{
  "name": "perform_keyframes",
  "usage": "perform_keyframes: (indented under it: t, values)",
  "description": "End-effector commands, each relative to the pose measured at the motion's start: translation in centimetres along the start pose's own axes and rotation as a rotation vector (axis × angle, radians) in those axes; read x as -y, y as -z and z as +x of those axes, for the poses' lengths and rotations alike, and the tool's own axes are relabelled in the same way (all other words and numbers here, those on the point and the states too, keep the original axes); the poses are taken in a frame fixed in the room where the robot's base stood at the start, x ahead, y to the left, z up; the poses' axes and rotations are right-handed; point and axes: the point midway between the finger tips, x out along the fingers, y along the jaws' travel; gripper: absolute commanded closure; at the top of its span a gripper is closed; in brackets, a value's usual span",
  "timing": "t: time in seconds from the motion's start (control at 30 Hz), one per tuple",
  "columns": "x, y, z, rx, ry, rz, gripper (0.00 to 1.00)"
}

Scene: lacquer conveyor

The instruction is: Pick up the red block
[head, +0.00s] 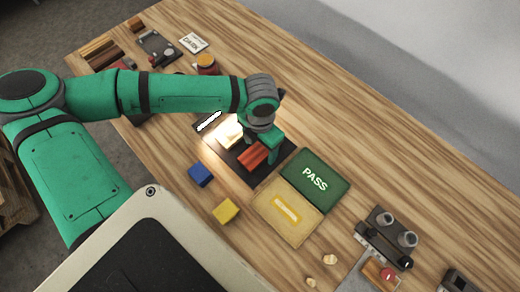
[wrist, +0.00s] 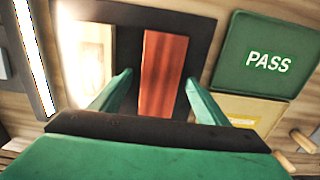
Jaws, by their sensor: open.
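The red block (head: 253,155) lies on a dark mat (head: 267,174) in the middle of the table in the head view. In the wrist view the red block (wrist: 163,72) stands out as a long reddish-brown shape between my fingers. My gripper (head: 271,148) is right at the block, pointing down. In the wrist view my gripper (wrist: 157,88) is open, with one green finger on each side of the block and a gap visible on both sides. Whether the fingertips reach down beside the block, I cannot tell.
A pale block (wrist: 93,58) lies left of the red block under a bright light bar (wrist: 36,55). A blue block (head: 201,174) and a yellow block (head: 226,211) sit nearby. A green PASS pad (head: 315,177) and a yellow pad (head: 286,232) lie to the right.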

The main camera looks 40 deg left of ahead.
Motion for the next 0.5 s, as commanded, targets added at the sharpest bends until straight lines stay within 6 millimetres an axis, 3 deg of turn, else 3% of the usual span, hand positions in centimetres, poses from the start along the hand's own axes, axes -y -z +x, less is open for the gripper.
perform_keyframes:
  t: [0.23,0.4,0.5]
  values:
    - [-0.01,0.0,0.13,0.0,0.0,0.0,0.34]
    - [-0.01,0.0,0.11,0.0,0.0,0.0,0.74]
    - [-0.01,-0.01,0.1,0.0,0.0,0.0,0.78]
